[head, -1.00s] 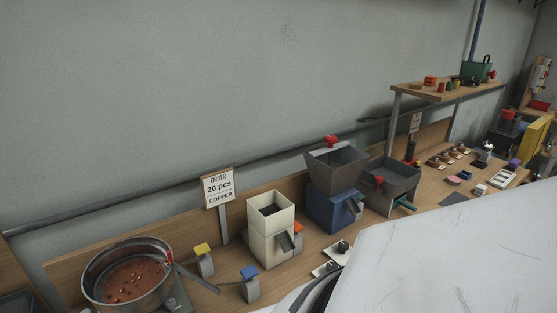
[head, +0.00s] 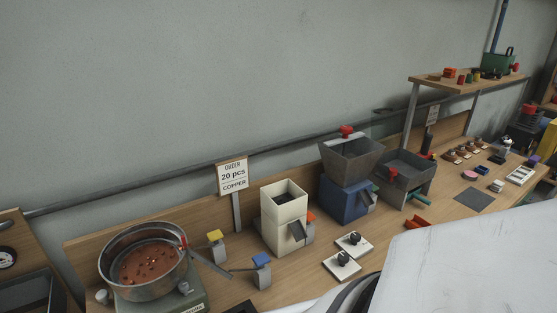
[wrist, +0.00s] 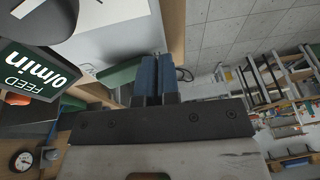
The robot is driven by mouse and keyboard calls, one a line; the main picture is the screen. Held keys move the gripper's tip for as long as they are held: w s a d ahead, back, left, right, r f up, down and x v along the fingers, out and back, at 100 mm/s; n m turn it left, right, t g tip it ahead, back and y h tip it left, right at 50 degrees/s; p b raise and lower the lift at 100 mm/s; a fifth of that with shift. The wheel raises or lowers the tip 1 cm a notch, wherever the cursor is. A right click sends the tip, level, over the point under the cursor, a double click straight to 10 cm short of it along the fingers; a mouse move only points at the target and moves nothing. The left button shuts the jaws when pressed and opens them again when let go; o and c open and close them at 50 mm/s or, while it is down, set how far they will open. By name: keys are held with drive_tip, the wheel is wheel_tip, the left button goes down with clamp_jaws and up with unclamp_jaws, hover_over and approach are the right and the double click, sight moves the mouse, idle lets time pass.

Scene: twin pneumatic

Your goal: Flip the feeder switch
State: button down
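The feeder bowl (head: 146,262) is a round metal bowl with copper-coloured pieces, on a green-grey base (head: 190,302) at the lower left of the head view. A small round knob-like part (head: 185,287) shows at its front; I cannot tell whether it is the feeder switch. In the wrist view a dark sign reading "FEED 0/min" (wrist: 35,75) appears upside down at the left. My gripper (wrist: 157,60) shows there as two blue fingers side by side, shut with nothing visible between them. The head view does not show my gripper.
Two white plates with black knobs (head: 343,264) (head: 354,243) lie on the bench. A cream hopper (head: 284,215), a blue-based hopper (head: 345,200) and yellow and blue-topped posts (head: 216,245) (head: 262,270) stand nearby. My white arm covers the lower right.

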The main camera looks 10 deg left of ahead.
drive_tip(key=shift+w+a+r, duration=0.1)
drive_tip(key=shift+r, duration=0.25)
drive_tip(key=shift+r, duration=0.15)
drive_tip(key=shift+r, duration=0.75)
drive_tip(key=d+r, duration=0.4)
drive_tip(key=r, duration=0.7)
drive_tip(key=shift+s+d+r, duration=0.15)
drive_tip(key=shift+s+d, duration=0.15)
drive_tip(key=shift+w, duration=0.1)
